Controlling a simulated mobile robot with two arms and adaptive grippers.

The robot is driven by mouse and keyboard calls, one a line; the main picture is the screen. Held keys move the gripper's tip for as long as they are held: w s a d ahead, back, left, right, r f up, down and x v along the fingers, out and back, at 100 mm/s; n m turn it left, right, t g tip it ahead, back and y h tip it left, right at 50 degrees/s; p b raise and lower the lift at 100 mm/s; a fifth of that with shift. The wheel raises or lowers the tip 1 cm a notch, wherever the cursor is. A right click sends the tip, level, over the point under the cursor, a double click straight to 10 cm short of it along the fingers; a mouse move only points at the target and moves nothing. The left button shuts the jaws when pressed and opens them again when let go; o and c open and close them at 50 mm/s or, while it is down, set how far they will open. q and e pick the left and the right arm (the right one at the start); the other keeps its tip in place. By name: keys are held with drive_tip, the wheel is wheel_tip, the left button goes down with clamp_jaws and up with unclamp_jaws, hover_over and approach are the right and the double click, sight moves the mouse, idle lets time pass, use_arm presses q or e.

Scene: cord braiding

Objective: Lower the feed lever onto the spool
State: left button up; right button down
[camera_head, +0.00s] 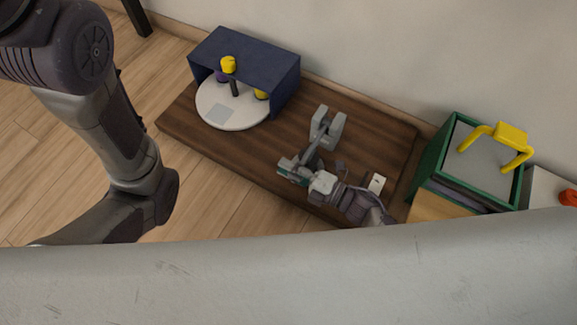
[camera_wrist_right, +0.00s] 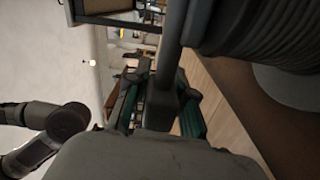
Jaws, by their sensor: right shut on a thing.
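My right gripper (camera_head: 293,172), with teal-green pads, is low over the dark wooden board in the head view. It is shut on a grey lever (camera_head: 312,152) that runs up to a forked grey bracket (camera_head: 328,128). In the right wrist view a grey bar (camera_wrist_right: 174,55) lies between the green pads of the gripper (camera_wrist_right: 160,105). A dark ribbed round thing (camera_wrist_right: 255,28) is close at the upper right there; I cannot tell surely whether it is the spool. I cannot pick out the spool in the head view. My left gripper is out of view.
A blue open-fronted box (camera_head: 245,62) with a white round plate (camera_head: 245,113) and yellow-topped pegs stands at the board's far left. A green box (camera_head: 437,172) with a yellow handle (camera_head: 512,133) is at right. The board's middle left is clear.

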drive_tip(key=shift+d+f, duration=0.1)
drive_tip(key=shift+f, duration=0.1)
drive_tip(key=c, duration=1)
unclamp_jaws()
drive_tip(key=shift+r, duration=0.1)
drive_tip(key=v, duration=0.7)
drive_tip(key=shift+s+d, duration=0.15)
